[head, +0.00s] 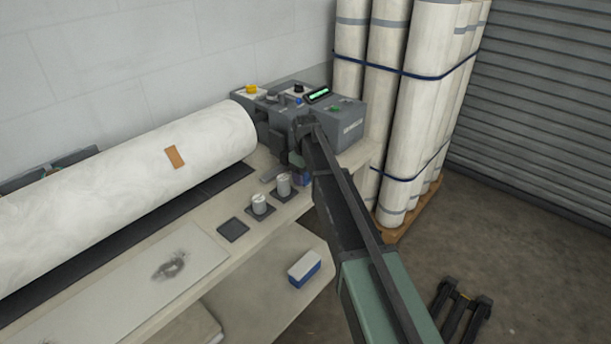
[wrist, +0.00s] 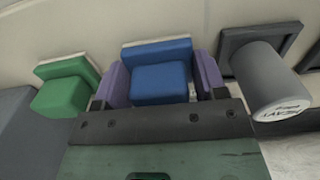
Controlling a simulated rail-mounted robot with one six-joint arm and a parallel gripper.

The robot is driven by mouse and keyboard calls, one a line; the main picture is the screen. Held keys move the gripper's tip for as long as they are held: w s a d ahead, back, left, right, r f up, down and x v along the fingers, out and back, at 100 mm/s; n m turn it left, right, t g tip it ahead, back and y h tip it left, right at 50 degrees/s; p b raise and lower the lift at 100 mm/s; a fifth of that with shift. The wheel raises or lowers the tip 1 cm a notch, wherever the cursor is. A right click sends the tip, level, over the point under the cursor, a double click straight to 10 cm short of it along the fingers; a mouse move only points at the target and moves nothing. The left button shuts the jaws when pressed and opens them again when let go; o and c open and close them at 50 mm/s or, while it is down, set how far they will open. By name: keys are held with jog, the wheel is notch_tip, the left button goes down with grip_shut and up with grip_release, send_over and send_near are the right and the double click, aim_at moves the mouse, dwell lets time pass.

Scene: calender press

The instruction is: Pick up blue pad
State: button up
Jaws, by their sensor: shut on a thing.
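The blue pad (wrist: 158,82) is a blue block with a cream strip along its far edge. It sits between the two purple fingers of my gripper (wrist: 163,88) in the wrist view. The fingers touch its sides and are shut on it. In the head view my gripper (head: 301,174) is low over the bench, in front of the grey control unit. There my arm hides most of the pad. I cannot tell whether the pad still touches the bench. A green pad (wrist: 66,86) with a similar cream strip stands to the left in the wrist view, apart from my gripper.
A grey cylinder marked HEAVY (wrist: 270,82) stands close to the right finger. Two cylinders (head: 260,204) (head: 284,185) and an empty dark square (head: 233,229) are on the bench. A large white roll (head: 110,210) lies behind. A white-and-blue block (head: 304,268) rests on a lower shelf.

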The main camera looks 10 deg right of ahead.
notch_tip(320, 180, up, 20)
jog(key=p, duration=2)
